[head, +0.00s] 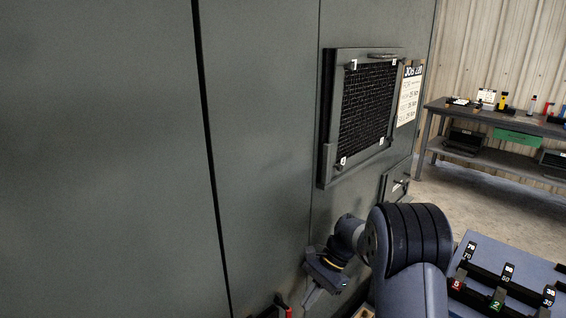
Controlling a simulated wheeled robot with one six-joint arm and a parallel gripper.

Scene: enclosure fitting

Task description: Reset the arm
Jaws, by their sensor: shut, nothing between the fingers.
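My arm rises from the bottom of the head view, right of the middle, and bends left in front of the grey enclosure (90,150). My gripper (308,302) is at its end, pointing down and left near the bottom edge. It is shut with nothing seen in it. It is below the framed mesh panel (368,105) on the enclosure face. I cannot tell how far it is from the enclosure wall.
A printed sheet (409,95) hangs beside the mesh panel, with a small latched door (396,180) below. A blue surface with labelled black racks (500,285) lies right of my arm. A red-handled item (283,308) shows at the bottom edge. A workbench (480,115) stands behind; floor before it is clear.

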